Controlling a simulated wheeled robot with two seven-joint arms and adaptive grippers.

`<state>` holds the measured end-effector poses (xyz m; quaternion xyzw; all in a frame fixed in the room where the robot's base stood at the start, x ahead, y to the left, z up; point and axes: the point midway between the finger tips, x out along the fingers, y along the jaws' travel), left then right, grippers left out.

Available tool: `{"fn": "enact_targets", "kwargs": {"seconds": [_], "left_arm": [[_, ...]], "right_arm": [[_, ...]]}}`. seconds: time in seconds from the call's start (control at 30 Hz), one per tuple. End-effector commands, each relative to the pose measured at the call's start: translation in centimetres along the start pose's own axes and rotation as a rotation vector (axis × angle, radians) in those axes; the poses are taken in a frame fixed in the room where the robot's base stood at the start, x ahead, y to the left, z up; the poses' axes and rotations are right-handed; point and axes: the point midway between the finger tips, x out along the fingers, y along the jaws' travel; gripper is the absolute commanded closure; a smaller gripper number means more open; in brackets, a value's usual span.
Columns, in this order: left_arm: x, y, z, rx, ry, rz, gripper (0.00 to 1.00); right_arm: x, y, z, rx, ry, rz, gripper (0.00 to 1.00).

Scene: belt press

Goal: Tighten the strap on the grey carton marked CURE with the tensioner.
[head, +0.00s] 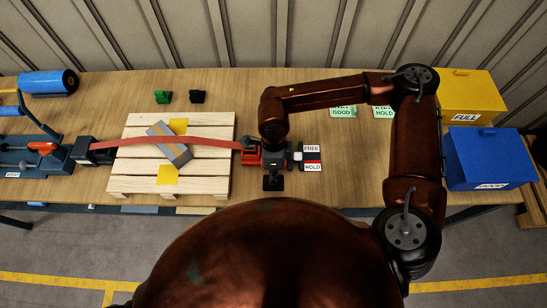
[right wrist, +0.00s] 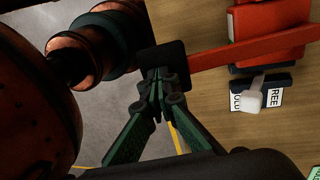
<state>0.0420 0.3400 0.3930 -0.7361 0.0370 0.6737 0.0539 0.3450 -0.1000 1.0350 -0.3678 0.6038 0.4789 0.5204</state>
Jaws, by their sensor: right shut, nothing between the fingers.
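The grey carton (head: 170,146) sits turned at an angle on a wooden pallet (head: 210,182); no CURE mark is readable on it. A red strap (head: 207,143) runs over it, arching slightly, from a dark block at the left to the red tensioner (head: 251,154). The tensioner also shows in the right wrist view (right wrist: 270,35), with a red lever (right wrist: 220,57) ending in a black block (right wrist: 163,60). My right gripper (head: 272,166) is shut and empty; its green fingertips (right wrist: 161,78) are at that block, contact unclear. My left gripper is out of view.
Beside the tensioner is a FREE/HOLD plate (head: 312,158) with a white-tipped switch (right wrist: 257,91); its setting is unclear. Blue machinery (head: 40,160) and a blue roll (head: 48,83) stand left. Yellow (head: 470,90) and blue (head: 490,155) bins stand right. Small green and black pieces lie behind the pallet.

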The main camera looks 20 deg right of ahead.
Motion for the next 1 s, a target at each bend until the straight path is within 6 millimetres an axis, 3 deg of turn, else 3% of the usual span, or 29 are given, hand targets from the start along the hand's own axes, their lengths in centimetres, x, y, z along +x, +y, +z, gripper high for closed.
{"fn": "enact_targets", "kwargs": {"seconds": [0.53,1.0], "left_arm": [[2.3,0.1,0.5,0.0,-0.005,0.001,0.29],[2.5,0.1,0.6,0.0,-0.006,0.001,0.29]], "right_arm": [[2.9,0.2,0.0,0.0,0.0,0.0,1.0],[3.2,0.2,0.0,0.0,0.001,0.0,1.0]]}}
